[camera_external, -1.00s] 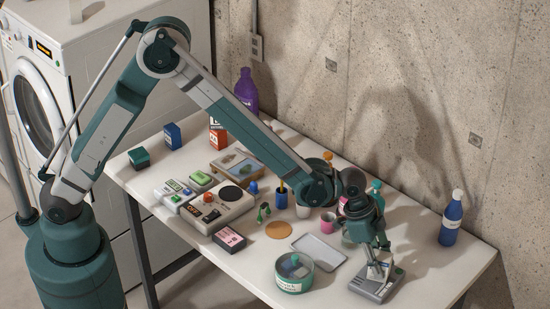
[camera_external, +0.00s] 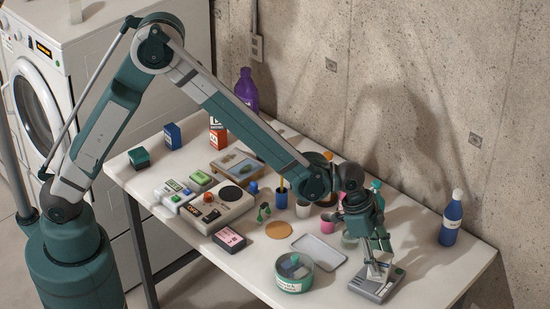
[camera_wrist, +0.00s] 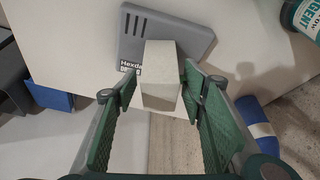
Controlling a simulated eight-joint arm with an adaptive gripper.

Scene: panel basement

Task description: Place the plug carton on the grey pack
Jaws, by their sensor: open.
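The grey pack (camera_external: 383,288) lies flat near the front right of the table. In the wrist view it is a dark grey slab (camera_wrist: 182,36) with slots and white lettering. A plain pale box, which I take to be the plug carton (camera_wrist: 161,72), stands on the pack; it also shows small in the external view (camera_external: 374,270). My gripper (camera_wrist: 165,108) is open, with one green finger pad on each side of the pale box's near end. In the external view my gripper (camera_external: 377,257) is just above the pack. The fingers partly hide the box there.
A blue bottle (camera_external: 451,221) stands to the right. Cups and a bottle stand behind my gripper.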

